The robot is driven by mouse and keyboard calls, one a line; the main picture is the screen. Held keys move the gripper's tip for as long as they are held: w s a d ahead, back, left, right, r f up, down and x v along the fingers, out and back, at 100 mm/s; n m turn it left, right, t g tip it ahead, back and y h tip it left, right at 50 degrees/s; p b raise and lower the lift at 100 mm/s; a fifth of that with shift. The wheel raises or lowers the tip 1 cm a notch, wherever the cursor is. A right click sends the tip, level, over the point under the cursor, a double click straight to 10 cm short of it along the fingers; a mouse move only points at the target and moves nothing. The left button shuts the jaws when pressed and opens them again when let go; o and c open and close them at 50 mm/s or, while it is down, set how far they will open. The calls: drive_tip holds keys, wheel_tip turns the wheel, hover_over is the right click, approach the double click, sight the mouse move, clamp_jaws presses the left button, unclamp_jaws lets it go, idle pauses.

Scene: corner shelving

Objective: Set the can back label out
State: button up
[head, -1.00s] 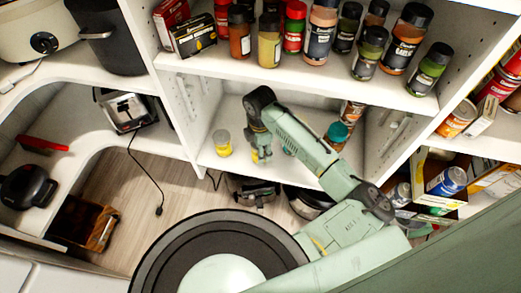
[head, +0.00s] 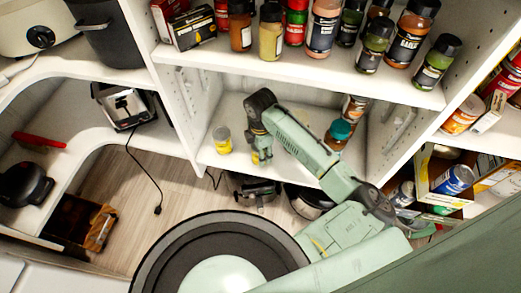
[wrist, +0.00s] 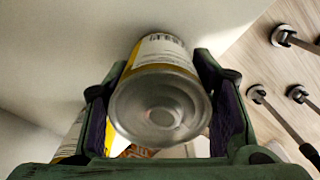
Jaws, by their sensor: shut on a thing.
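In the wrist view a can (wrist: 160,95) sits between the two fingers of my gripper (wrist: 165,105), its silver end facing the camera. Its side is yellow, with a white printed panel bearing dark barcode-like marks at the top of the picture. My gripper is shut on this can. In the head view my gripper (head: 261,150) is low over the middle shelf (head: 240,115), and the held can is mostly hidden by it. Another yellow can (head: 222,141) stands upright on that shelf, just left of my gripper. A yellow can edge (wrist: 72,138) shows at lower left in the wrist view.
Teal-lidded jar (head: 338,134) stands right of my arm. Spice jars (head: 325,25) line the shelf above. Appliances (head: 250,188) sit on the floor below. Canned goods (head: 455,180) fill the right shelves. The middle shelf's left part is mostly clear.

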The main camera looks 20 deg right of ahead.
drive_tip(key=shift+f, duration=0.1)
drive_tip(key=o, duration=1.7)
wheel_tip(320, 180, up, 8)
drive_tip(key=shift+f, duration=0.25)
